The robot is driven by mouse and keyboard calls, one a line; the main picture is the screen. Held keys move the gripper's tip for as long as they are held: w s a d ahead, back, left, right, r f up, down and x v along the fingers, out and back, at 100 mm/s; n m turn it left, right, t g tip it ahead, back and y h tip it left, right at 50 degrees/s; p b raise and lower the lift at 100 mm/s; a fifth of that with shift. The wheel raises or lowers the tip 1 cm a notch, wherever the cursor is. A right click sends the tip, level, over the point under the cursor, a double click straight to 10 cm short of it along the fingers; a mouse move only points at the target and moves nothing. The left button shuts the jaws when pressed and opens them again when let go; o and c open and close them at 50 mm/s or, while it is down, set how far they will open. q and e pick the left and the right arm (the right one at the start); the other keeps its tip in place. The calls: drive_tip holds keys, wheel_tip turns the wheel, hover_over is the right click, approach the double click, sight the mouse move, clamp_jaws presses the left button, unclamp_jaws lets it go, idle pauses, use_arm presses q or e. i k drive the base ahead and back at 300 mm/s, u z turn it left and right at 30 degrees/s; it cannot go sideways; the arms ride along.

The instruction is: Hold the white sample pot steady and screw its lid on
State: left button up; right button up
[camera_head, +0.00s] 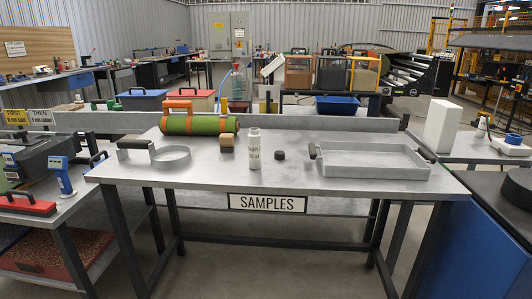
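The white sample pot (254,152) stands upright near the middle of the grey samples table (225,180). It has dark lettering on its side and a pale top. A small black round piece (280,155), which looks like the lid, lies on the table just right of the pot, apart from it. Neither of my grippers shows in the head view. Nothing touches the pot.
A grey tray with dark handles (375,175) lies right of the lid. A metal ring with a black handle (171,160) lies at the left. Behind are a green roll with orange handle (200,124) and a small brown block (227,142). The table's front strip is clear.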

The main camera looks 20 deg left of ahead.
sight(254, 136)
drive_tip(key=u, duration=0.25)
drive_tip(key=i, duration=1.05)
drive_tip(key=z, duration=0.2)
